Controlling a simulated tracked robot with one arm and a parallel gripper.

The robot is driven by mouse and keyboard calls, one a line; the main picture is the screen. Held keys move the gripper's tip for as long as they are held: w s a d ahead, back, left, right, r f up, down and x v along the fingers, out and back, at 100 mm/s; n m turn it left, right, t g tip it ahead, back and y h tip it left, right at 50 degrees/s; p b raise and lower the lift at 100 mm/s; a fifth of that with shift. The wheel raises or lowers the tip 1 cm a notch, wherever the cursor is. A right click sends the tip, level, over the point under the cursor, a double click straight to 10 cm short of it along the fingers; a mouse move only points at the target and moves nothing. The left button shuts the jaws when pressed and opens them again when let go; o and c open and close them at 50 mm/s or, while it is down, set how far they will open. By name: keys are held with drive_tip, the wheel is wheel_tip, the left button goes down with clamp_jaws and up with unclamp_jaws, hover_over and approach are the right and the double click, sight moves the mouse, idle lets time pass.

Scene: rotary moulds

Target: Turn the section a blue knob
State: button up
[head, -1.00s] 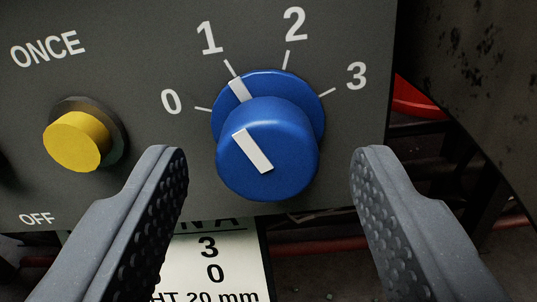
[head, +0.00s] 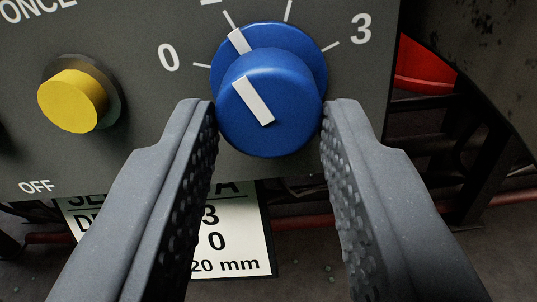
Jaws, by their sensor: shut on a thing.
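The blue knob (head: 275,105) sits on a dark grey panel (head: 130,165), in the upper middle of the head view. Its white pointer line slants up and left, to the tick between 0 and 3 whose number is cut off by the top edge, the first tick after 0. My gripper (head: 268,115) has one finger on each side of the knob. Both fingertips touch the knob's lower sides, so it is shut on the knob. The inner finger faces are studded.
A yellow button (head: 72,100) in a dark collar stands left of the knob, near the left finger. A white label plate (head: 235,255) hangs below the panel, partly hidden by the left finger. A red part (head: 422,68) and dark framework lie beyond the panel's right edge.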

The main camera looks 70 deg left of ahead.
drive_tip(key=shift+a+r, duration=0.1)
idle(0.7)
drive_tip(key=o, duration=1)
drive_tip(key=shift+c, duration=0.2)
drive_tip(key=shift+s+d, duration=0.1)
drive_tip(key=shift+d, duration=0.35)
drive_tip(key=p+v, duration=0.3)
drive_tip(key=v, duration=1)
drive_tip(key=shift+s, duration=0.1)
